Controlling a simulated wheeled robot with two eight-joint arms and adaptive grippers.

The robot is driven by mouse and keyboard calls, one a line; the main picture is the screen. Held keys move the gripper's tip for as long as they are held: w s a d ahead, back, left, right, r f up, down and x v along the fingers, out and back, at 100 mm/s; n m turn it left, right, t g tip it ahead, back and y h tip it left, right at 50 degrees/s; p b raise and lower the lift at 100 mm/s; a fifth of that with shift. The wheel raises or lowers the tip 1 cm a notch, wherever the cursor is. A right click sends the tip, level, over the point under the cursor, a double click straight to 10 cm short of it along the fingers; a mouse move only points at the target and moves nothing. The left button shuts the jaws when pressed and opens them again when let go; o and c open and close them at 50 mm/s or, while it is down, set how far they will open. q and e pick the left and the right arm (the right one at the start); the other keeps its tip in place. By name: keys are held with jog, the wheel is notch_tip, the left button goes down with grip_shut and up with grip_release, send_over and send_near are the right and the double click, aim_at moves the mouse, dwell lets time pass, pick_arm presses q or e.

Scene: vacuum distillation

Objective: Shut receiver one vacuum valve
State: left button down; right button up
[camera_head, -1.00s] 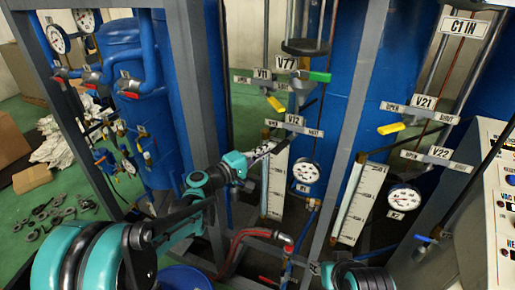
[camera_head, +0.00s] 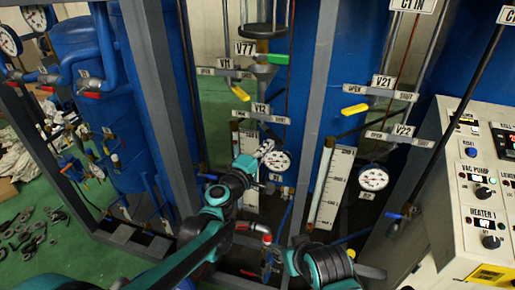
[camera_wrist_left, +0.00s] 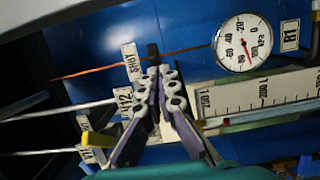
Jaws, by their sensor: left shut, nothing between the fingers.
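The V12 valve plate (camera_head: 262,117), with OPEN and SHUT ends, is above the small R1 gauge (camera_head: 279,160). My left gripper (camera_head: 268,148) is shut and empty, below the SHUT half of this plate and overlapping the gauge's upper left edge. In the left wrist view, the closed fingertips (camera_wrist_left: 163,72) are beside the SHUT label (camera_wrist_left: 131,62) and the V12 label (camera_wrist_left: 123,98). A small black piece (camera_wrist_left: 153,52), perhaps the valve handle's end, shows right at the fingertips; contact is unclear. The rest of the V12 handle is hidden. My right gripper is out of view.
The V11 yellow handle (camera_head: 240,93) is above left. The V21 yellow handle (camera_head: 354,109) and V22 plate (camera_head: 400,139) are to the right. A grey frame post (camera_head: 318,110) stands between the two receivers. A control box (camera_head: 475,190) is at far right.

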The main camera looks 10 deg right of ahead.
pick_arm(q)
jog(key=shift+s+d, duration=0.15)
jog(key=shift+d, duration=0.45)
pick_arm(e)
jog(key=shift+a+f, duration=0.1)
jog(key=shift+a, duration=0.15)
